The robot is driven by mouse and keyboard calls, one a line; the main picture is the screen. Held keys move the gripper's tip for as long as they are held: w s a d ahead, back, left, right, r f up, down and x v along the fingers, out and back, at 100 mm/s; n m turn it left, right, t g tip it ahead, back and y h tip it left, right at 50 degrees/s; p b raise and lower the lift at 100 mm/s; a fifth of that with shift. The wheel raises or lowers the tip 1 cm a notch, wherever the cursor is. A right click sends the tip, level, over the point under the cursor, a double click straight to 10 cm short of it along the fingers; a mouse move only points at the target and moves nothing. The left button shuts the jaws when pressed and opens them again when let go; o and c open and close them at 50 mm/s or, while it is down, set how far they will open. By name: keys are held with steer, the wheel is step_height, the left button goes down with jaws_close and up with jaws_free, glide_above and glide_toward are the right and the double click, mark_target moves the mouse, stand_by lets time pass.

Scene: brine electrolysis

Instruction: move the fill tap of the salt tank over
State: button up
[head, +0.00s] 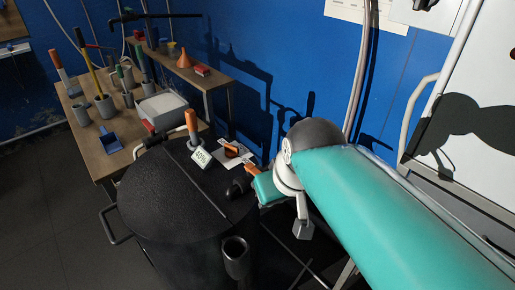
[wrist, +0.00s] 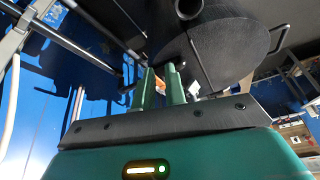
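The salt tank looks to be the big black drum (head: 165,205) in the head view; its dark round body (wrist: 220,50) fills the upper middle of the wrist view. An orange upright handle (head: 192,125) stands behind a small display reading on the lid. Another orange handle (head: 232,151) sits on a pale plate at the back right. I cannot tell which is the fill tap. My gripper (head: 256,182) is beside the drum's right rim, partly hidden by my arm. In the wrist view its green fingers (wrist: 162,78) stand a little apart, with a bit of orange showing between them.
A wooden bench (head: 110,150) with cups, tools and a grey box (head: 162,106) stands at the left. A shelf with an orange funnel (head: 184,59) is behind it. A blue wall closes the back; a white cabinet (head: 475,110) is at the right. Dark floor (head: 55,220) is clear at the left.

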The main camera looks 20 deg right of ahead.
steer(key=w+d+y, duration=0.1)
steer(key=w+d, duration=0.1)
steer(key=w, duration=0.1)
steer(key=w+d+n+g+y, duration=0.1)
steer(key=w, duration=0.2)
steer(key=w+d+n+g+y, duration=0.1)
steer(key=w+d, duration=0.1)
steer(key=w, duration=0.1)
steer(key=shift+d+r, duration=0.3)
steer(key=shift+d, duration=0.05)
jaws_close()
steer(key=w+d+f+n+y, duration=0.3)
steer(key=w+d+y, duration=0.1)
steer(key=w+d, duration=0.5)
steer(key=a+f, duration=0.7)
steer(key=a, duration=0.1)
steer(key=shift+s+f+g, duration=0.25)
steer(key=shift+f+g, duration=0.05)
steer(key=shift+f, duration=0.1)
steer(key=shift+s+a, duration=0.1)
